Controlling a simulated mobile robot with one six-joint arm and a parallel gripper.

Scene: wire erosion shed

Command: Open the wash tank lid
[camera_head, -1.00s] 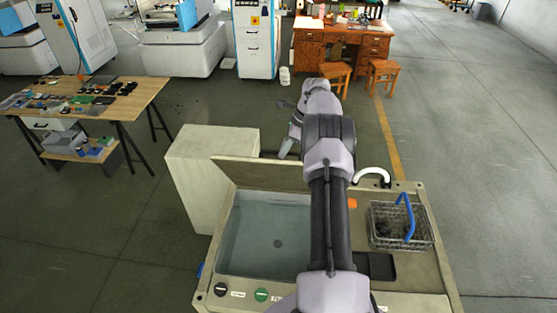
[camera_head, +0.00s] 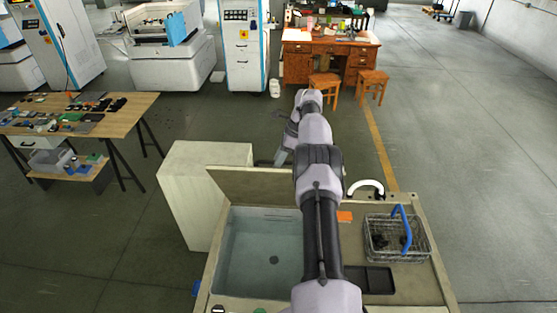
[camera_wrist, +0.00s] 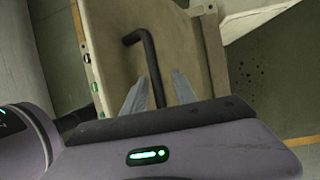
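The wash tank (camera_head: 228,285) is a beige unit with a grey-blue basin in front of me. Its beige lid (camera_head: 250,186) stands raised at the basin's back edge, so the basin is uncovered. In the wrist view, the lid (camera_wrist: 185,50) carries a bent black handle (camera_wrist: 148,58). My gripper (camera_head: 281,157) is behind the lid in the head view, partly hidden by my arm. In the wrist view, my gripper (camera_wrist: 158,92) has its two grey fingers apart, one on each side of the handle's lower part. I cannot tell whether they touch it.
A pale box-like block (camera_head: 205,190) stands behind the tank at left. A wire basket (camera_head: 396,238) with a blue handle, a black tray (camera_head: 378,280) and a curved white spout (camera_head: 367,187) are on the tank's right side. A tool table (camera_head: 75,120) stands at left; open floor lies behind.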

